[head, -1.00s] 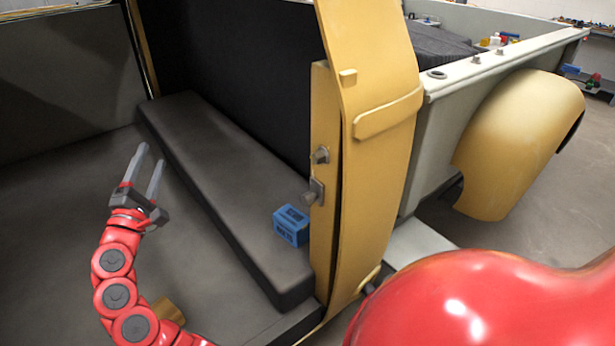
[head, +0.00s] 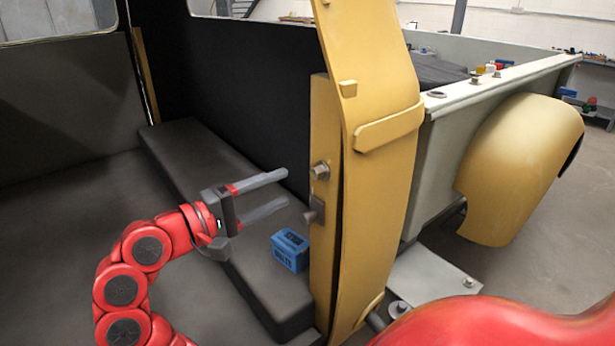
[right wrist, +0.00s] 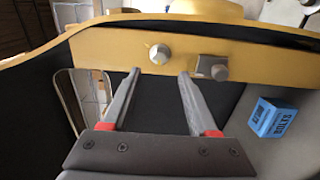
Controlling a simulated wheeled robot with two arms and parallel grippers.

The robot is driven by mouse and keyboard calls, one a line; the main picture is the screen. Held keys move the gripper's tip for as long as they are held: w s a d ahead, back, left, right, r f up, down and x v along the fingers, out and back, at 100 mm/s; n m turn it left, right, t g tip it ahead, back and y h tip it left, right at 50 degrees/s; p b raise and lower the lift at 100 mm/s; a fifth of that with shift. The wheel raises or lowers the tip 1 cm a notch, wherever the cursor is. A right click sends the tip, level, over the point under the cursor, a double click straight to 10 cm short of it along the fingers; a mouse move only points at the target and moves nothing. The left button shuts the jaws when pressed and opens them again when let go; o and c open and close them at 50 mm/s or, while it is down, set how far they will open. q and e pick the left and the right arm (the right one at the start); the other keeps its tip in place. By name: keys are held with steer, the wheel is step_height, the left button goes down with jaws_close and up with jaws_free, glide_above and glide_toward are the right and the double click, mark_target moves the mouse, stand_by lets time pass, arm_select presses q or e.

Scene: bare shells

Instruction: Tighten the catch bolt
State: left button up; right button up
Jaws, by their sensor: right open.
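Two bolt-like fittings sit on the yellow door pillar. The upper one is a round-headed bolt (head: 319,171), also in the right wrist view (right wrist: 160,53). The lower one is a grey stud on a small plate (head: 314,210), also in the right wrist view (right wrist: 214,70). I cannot tell by looks which is the catch bolt. My right gripper (head: 287,188) is open and empty, its fingers pointing at the pillar. In the right wrist view the open fingers (right wrist: 159,74) straddle the line toward the round-headed bolt, apart from it. My left gripper is not in view.
A blue bolts box (head: 290,250) rests on the dark bench (head: 195,170) below the fittings, close to the pillar (head: 325,260). A yellow fender (head: 520,170) and the grey truck bed (head: 450,130) lie to the right. The cab floor at left is clear.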

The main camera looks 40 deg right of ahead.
mark_target(313, 175)
steer(key=d, duration=0.7)
steer(key=shift+s+d, duration=0.35)
steer(key=shift+s, duration=0.05)
jaws_close()
